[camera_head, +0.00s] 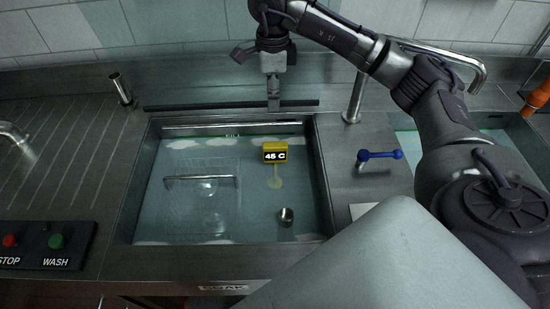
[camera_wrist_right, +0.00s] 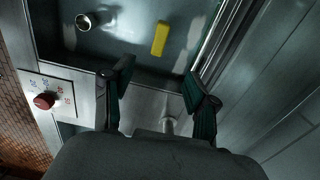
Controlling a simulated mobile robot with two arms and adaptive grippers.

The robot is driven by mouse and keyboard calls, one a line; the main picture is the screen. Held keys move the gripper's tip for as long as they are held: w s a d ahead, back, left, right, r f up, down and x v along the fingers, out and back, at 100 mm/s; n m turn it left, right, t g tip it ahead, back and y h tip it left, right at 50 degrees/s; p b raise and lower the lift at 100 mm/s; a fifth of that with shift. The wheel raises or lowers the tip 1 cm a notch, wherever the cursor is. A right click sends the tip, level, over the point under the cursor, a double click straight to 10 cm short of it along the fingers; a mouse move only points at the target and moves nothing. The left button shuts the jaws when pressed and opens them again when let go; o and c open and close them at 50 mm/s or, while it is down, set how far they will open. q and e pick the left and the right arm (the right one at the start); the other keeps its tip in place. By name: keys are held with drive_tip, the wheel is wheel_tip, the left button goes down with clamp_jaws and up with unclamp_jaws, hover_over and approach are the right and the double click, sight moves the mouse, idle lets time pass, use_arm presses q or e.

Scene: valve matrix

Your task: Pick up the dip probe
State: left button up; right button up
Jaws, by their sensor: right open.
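The dip probe has a yellow head (camera_head: 274,153) with a "45 C" display and stands in the water of the sink basin (camera_head: 320,190), towards its back right. A pale shape below the head shows in the water. In the right wrist view the yellow head (camera_wrist_right: 160,38) lies beyond my fingertips. My right gripper (camera_head: 273,92) points down near the basin's back edge, apart from the probe. Its two fingers stand apart and empty in the right wrist view (camera_wrist_right: 163,88). My left gripper is not in view.
A small metal cup (camera_head: 286,216) and a clear rack with a bar handle (camera_head: 200,178) are in the basin. A blue lever (camera_head: 379,155) and a tall faucet (camera_head: 354,100) stand to the right. A red knob (camera_wrist_right: 44,101) shows in the wrist view.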

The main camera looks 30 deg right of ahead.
drive_tip(key=b, duration=0.6)
approach(274, 145)
drive_tip(key=shift+w+f, duration=0.1)
wheel_tip(274, 145, down, 8)
drive_tip(key=shift+f+p, duration=0.1)
drive_tip(key=shift+p, duration=0.55)
drive_tip(key=shift+f, duration=0.5)
drive_tip(key=f+p, duration=0.1)
drive_tip(key=f, duration=0.3)
drive_tip(key=shift+d+f, duration=0.2)
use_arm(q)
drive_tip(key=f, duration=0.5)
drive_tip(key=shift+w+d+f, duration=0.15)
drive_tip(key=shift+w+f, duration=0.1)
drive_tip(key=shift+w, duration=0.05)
use_arm(e)
clamp_jaws()
